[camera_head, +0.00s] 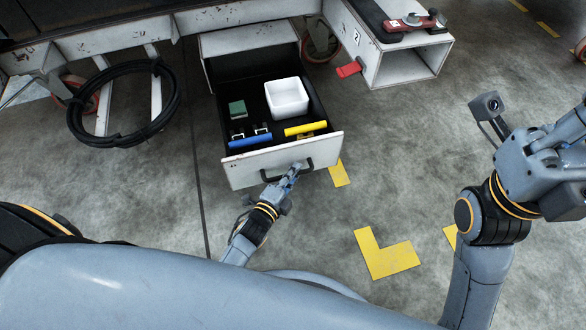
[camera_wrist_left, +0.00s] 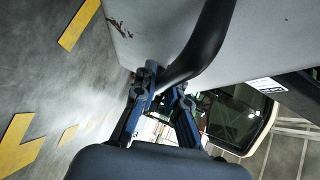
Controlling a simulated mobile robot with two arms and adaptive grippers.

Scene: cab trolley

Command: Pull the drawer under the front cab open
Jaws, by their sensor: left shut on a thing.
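The drawer (camera_head: 270,165) under the cab stands pulled out, with its white front facing me. Its black handle (camera_head: 270,176) runs along that front; it also shows in the left wrist view (camera_wrist_left: 205,45). My left gripper (camera_head: 294,170) is at the handle's right part, shut on it. In the left wrist view its blue fingers (camera_wrist_left: 165,92) sit at either side of the black bar, close to the white front. My right arm stands raised at the right of the head view; its fingertips are not clearly shown.
Inside the drawer are a white bin (camera_head: 287,98), a green block (camera_head: 237,109), a blue-handled tool (camera_head: 250,141) and a yellow tool (camera_head: 305,128). A black hose coil (camera_head: 125,142) hangs at left. A white step box (camera_head: 400,65) with a red tab juts out at right. The floor between is clear.

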